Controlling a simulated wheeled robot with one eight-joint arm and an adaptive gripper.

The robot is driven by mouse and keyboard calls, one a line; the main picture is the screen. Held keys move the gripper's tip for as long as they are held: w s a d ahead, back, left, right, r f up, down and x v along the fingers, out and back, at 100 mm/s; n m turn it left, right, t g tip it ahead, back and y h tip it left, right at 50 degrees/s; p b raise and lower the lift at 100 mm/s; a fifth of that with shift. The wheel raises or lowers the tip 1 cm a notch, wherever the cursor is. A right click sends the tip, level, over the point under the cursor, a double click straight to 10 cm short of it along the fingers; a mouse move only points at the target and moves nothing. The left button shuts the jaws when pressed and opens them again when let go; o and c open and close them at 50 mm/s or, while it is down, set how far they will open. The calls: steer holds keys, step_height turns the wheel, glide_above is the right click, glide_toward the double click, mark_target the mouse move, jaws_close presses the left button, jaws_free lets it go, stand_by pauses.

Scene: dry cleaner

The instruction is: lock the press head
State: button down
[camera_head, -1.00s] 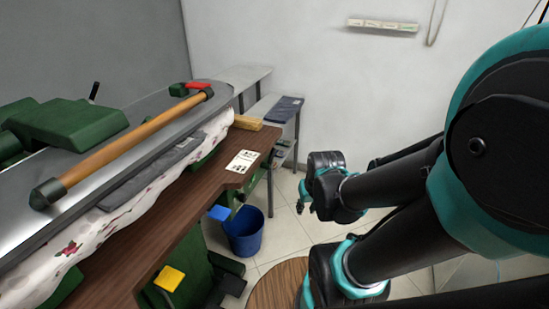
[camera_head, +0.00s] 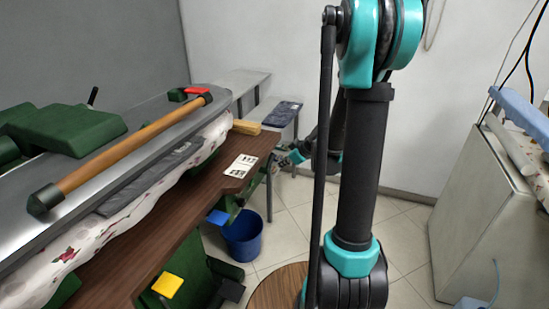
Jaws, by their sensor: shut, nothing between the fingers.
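The press head (camera_head: 100,155) is a long grey metal plate with green castings on top. It lies low over a padded board with flowered cloth (camera_head: 95,240); a dark grey cloth (camera_head: 150,180) shows between them. A wooden handle bar (camera_head: 130,145) with dark green ends runs along its near edge. A small red part (camera_head: 195,90) sits by the bar's far end; I cannot tell whether it is the lock. My gripper (camera_head: 287,156) is partly hidden behind my arm. It is shut and empty, right of the table and apart from the press.
The brown table (camera_head: 190,205) carries a white card (camera_head: 241,165) and a wooden-looking block (camera_head: 247,127). Yellow (camera_head: 167,285) and blue (camera_head: 218,217) pedals are below. A blue bin (camera_head: 243,235) stands on the floor. A pale cabinet (camera_head: 480,210) stands right.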

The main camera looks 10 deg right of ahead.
steer(key=w+d+f+n+t+y, duration=0.1)
steer(key=w+d+f+n, duration=0.1)
steer(key=w, duration=0.5)
steer(key=w+d+f+n+t+y, duration=0.1)
steer(key=w+d+f+n+t, duration=0.1)
steer(key=w, duration=0.5)
steer(key=shift+w+d+f+n, duration=0.3)
steer(key=shift+d+f+n, duration=0.3)
steer(key=shift+f+n, duration=0.45)
steer(key=d+f+x, duration=0.1)
steer(key=d+x, duration=0.1)
steer(key=x, duration=1.1)
steer(key=shift+w, duration=0.3)
